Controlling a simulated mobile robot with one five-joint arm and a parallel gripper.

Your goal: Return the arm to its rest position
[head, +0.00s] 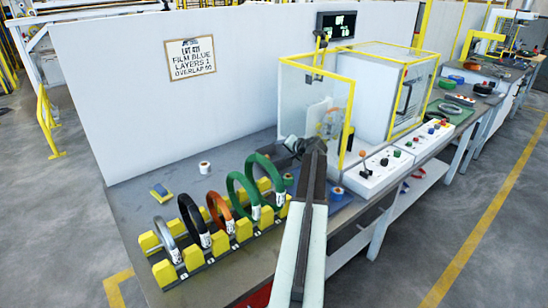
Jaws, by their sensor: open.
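My arm reaches up from the bottom edge over the workbench (230,270), its long link ending near the wrapping machine's clear guard. My gripper (291,145) is at the far end of the arm, small and dark, in front of the guard panel (312,95). It is open, and I see no coil in it. A pale round part shows right beside it; I cannot tell whether they touch. The arm hides part of the bench and the machine front.
A yellow rack (193,258) holds several upright coils: grey (163,236), black (184,212), orange (211,206) and green (230,184). A white roll (205,167) and a yellow-blue item (160,192) lie behind. A control panel (372,174) stands right. A white wall (120,110) closes the back.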

